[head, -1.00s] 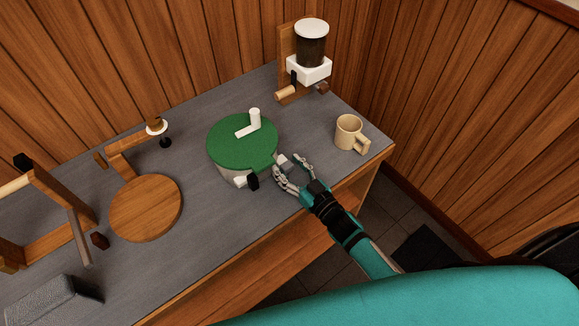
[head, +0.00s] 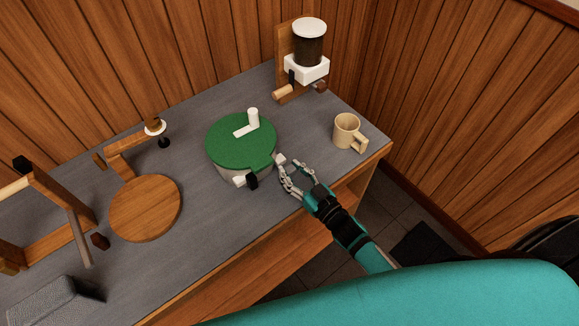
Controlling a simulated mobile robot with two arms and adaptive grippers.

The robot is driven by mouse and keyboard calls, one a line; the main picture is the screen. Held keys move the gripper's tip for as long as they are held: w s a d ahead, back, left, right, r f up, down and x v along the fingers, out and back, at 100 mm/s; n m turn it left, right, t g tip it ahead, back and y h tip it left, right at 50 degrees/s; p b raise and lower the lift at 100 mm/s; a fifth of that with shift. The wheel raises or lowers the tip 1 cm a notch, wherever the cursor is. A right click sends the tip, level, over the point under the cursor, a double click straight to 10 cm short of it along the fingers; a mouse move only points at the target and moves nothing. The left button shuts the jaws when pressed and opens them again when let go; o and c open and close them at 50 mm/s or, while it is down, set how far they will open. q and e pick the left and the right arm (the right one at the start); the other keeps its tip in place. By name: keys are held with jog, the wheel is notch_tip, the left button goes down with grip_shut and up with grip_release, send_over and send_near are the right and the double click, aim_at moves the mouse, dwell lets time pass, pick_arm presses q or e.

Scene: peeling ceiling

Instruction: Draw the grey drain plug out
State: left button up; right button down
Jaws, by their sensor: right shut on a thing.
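A green-lidded round pot (head: 238,145) with a white crank stands on the grey counter. A small light-grey block, which looks like the drain plug (head: 280,159), shows at the pot's right side, by my fingertips. My right gripper (head: 289,168) is at that side, its fingers drawn together on the plug. The fingers partly hide the plug, so I cannot tell whether it still sits in the pot. A white spout piece with a black part (head: 251,181) is on the pot's front. My left gripper is not in view.
A beige mug (head: 346,132) stands right of the pot near the counter edge. A dispenser with a dark jar (head: 308,48) is behind. A round wooden board (head: 146,208) and wooden frame (head: 72,222) are left. Bare counter (head: 205,215) lies in front of the pot.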

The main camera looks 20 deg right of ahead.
jog(key=c, duration=0.9)
grip_release()
jog(key=shift+s, duration=0.2)
jog(key=shift+d, duration=0.1)
jog(key=v, duration=1.2)
jog(key=shift+r, duration=0.1)
